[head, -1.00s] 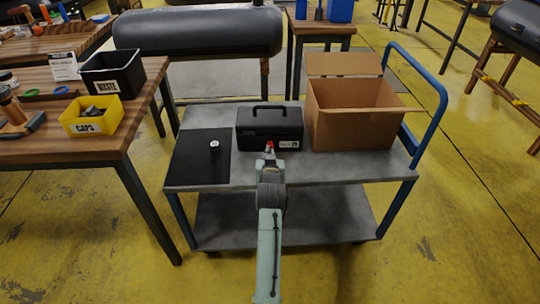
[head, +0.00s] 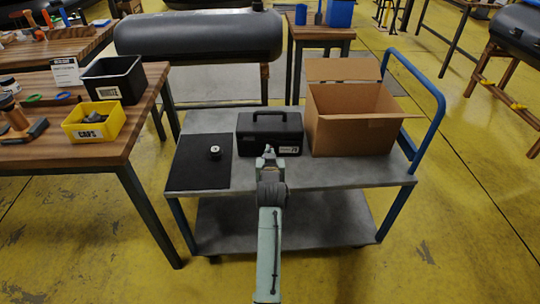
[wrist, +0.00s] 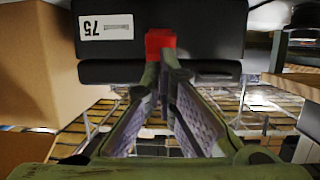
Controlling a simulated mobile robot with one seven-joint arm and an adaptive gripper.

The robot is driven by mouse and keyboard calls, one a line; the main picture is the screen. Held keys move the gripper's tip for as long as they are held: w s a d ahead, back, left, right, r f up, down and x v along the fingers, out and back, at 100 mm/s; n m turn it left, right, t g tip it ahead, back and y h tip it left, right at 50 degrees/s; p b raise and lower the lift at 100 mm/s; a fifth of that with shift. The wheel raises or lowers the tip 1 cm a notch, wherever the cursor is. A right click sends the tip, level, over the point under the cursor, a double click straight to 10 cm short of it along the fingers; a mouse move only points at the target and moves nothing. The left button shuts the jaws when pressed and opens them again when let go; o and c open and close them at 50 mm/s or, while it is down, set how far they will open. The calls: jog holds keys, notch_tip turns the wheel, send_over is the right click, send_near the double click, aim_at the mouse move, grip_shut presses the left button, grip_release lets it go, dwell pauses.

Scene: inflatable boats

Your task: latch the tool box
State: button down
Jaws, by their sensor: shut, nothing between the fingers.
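The black tool box (head: 262,122) stands on the cart top with its lid down and its handle on top. In the wrist view, which shows the label upside down, the box front (wrist: 215,30) fills the top. A red latch (wrist: 160,41) sits at the middle of the front, by the lid seam. My gripper (head: 269,152) is at the front of the box; its fingertips (wrist: 166,58) are together, empty, at the latch and partly over it. Contact is hard to tell. The head view does not show the latch, and whether it is fastened is unclear.
On the cart (head: 335,172), an open cardboard box (head: 352,133) stands close right of the tool box. A black mat (head: 190,172) with a small round item (head: 215,152) lies left. A wooden bench (head: 60,155) with bins stands left of the cart. The cart top's front strip is clear.

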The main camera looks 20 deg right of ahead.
jog(key=shift+w+r, duration=0.1)
dwell(0.3)
jog(key=shift+w+d+r, duration=0.15)
jog(key=shift+w+r, duration=0.1)
jog(key=shift+w, duration=0.25)
jog(key=shift+w+d+r, duration=0.1)
jog(key=shift+w+d, duration=0.1)
jog(key=shift+w, duration=0.05)
dwell(0.7)
jog(key=p+v, duration=0.5)
jog(key=v, duration=0.3)
jog(key=shift+s+r, duration=0.2)
jog(key=shift+r, duration=0.1)
